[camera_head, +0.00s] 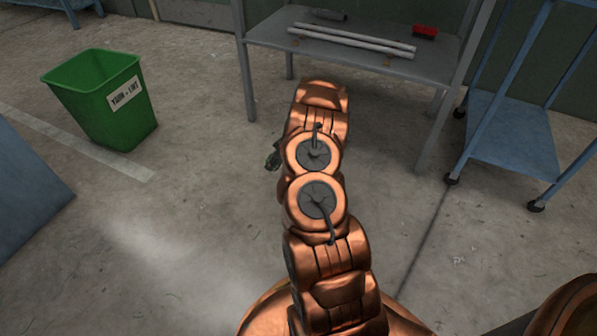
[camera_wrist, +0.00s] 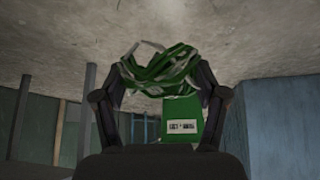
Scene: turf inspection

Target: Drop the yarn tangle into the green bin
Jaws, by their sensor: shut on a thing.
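My gripper (camera_wrist: 163,76) is shut on the yarn tangle (camera_wrist: 160,62), a loose bundle of green and pale grey strands held up between the two dark fingers in the wrist view. The green bin (camera_head: 108,112) stands upright on the floor at the left in the head view, with a white label reading YARN + LINT and its open top showing. The bin also shows behind and below the tangle in the wrist view (camera_wrist: 183,108), apart from it and partly covered. In the head view my arm hides most of the gripper; only a small dark part shows at its left side.
A grey metal table (camera_head: 400,65) with pale rods and a red-topped brush (camera_head: 425,32) stands behind my arm. A blue wheeled cart (camera_head: 512,135) is at the right. A blue panel (camera_head: 28,190) is at the left edge. Floor between arm and bin is clear.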

